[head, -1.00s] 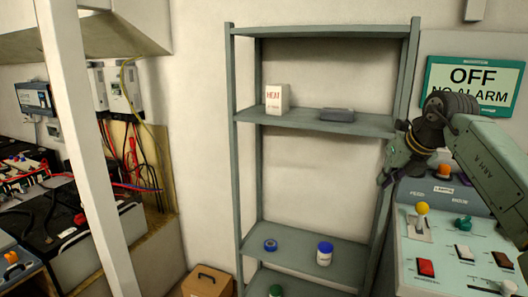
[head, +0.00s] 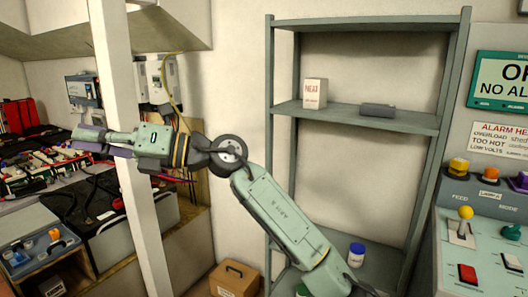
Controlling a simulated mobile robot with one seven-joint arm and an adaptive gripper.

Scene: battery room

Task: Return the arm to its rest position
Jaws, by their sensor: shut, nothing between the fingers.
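My gripper (head: 82,141) is at the left end of my arm, in front of the white post and the battery bench. It points left, its fingers are together, and it holds nothing. My arm (head: 285,222) rises from the bottom centre toward the upper left, bending at a dark wrist joint. It covers the lower left part of the shelf unit.
The grey shelf unit (head: 370,22) holds a white box (head: 315,93), a dark grey item (head: 378,110) and a blue-lidded jar (head: 356,255). A control panel (head: 490,240) stands at right. The white post (head: 118,70), batteries (head: 110,232) and cardboard box (head: 234,280) are left.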

